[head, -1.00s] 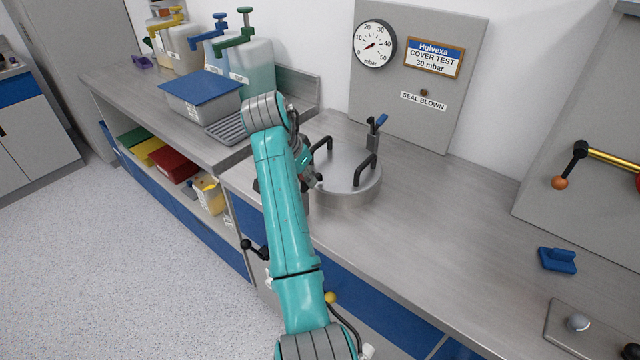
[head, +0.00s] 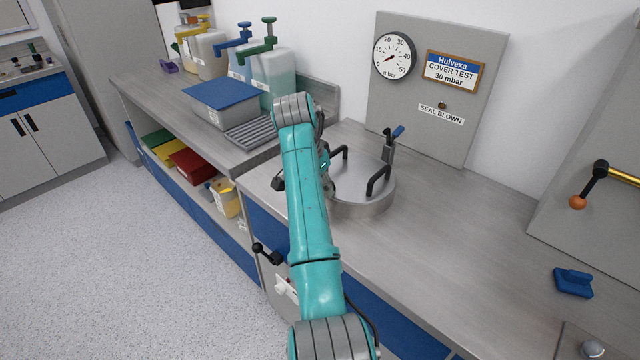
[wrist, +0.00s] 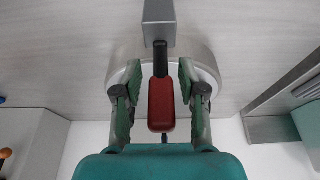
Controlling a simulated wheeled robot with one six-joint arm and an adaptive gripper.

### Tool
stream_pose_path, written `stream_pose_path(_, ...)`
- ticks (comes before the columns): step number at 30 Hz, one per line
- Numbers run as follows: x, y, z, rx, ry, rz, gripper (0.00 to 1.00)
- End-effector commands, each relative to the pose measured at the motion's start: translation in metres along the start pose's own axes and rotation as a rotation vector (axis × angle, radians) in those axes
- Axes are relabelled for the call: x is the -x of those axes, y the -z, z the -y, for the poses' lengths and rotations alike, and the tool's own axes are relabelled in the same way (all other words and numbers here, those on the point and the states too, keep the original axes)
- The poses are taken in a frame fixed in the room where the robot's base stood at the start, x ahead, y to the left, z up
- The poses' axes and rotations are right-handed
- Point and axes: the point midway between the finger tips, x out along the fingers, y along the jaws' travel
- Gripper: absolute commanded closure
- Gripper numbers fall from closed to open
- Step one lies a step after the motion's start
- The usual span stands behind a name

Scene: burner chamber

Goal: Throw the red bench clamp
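In the wrist view the red bench clamp (wrist: 161,103) shows as a red handle with a dark stem, beside the rim of a round metal lid (wrist: 205,60). My gripper (wrist: 159,70) is open, with one green-padded finger on each side of the red handle. A gap shows between the handle and each finger. In the head view my arm hides the red clamp and most of my gripper. The lid (head: 362,206) with black handles sits on the bench there, and a blue-handled clamp (head: 391,140) stands at its back edge.
A panel with a pressure gauge (head: 394,57) and a "SEAL BLOWN" label (head: 441,114) stands behind the lid. A blue-lidded tub (head: 222,103) and jugs are at left. A blue block (head: 573,282) lies at right. Bare bench (head: 470,225) lies between; the floor at left is clear.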

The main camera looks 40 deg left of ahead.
Motion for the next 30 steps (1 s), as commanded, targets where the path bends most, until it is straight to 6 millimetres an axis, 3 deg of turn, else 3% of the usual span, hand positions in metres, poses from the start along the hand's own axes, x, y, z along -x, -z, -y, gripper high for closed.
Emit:
stream_pose_path(11, 0.007, 0.001, 0.001, 0.0, 0.004, -0.003, 0.52)
stream_pose_path(24, 0.068, 0.001, 0.001, 0.0, 0.004, -0.003, 0.52)
stream_pose_path(30, 0.076, 0.001, 0.0, -0.001, 0.002, -0.002, 0.52)
